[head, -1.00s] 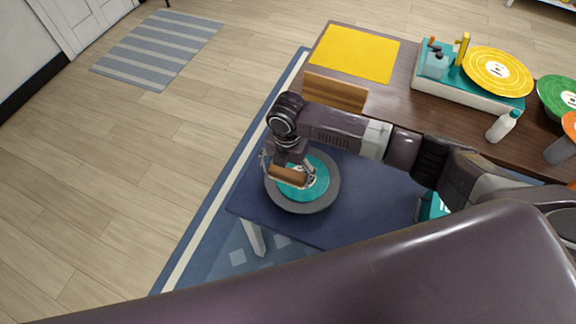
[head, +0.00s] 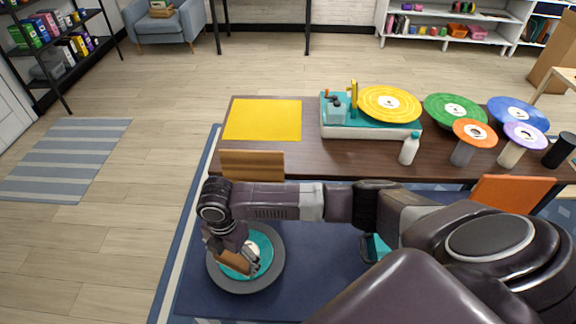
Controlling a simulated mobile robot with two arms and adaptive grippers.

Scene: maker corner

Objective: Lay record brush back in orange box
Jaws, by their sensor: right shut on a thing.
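My right gripper (head: 234,258) is shut on a brown wooden bar, which I take to be the record brush (head: 234,262). It is over a dark grey disc (head: 270,275) with a teal centre; I cannot tell whether the brush touches the disc. An orange panel (head: 507,193) stands at the near right edge of the table; I cannot tell whether it is part of the orange box. My left gripper is not in view.
The brown table (head: 300,165) holds a yellow mat (head: 262,119), a teal record player (head: 350,131) with a yellow record, a white bottle (head: 409,149), and several coloured discs. A wooden panel (head: 252,165) stands at its near left edge. A teal object (head: 376,246) is partly hidden by my arm.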

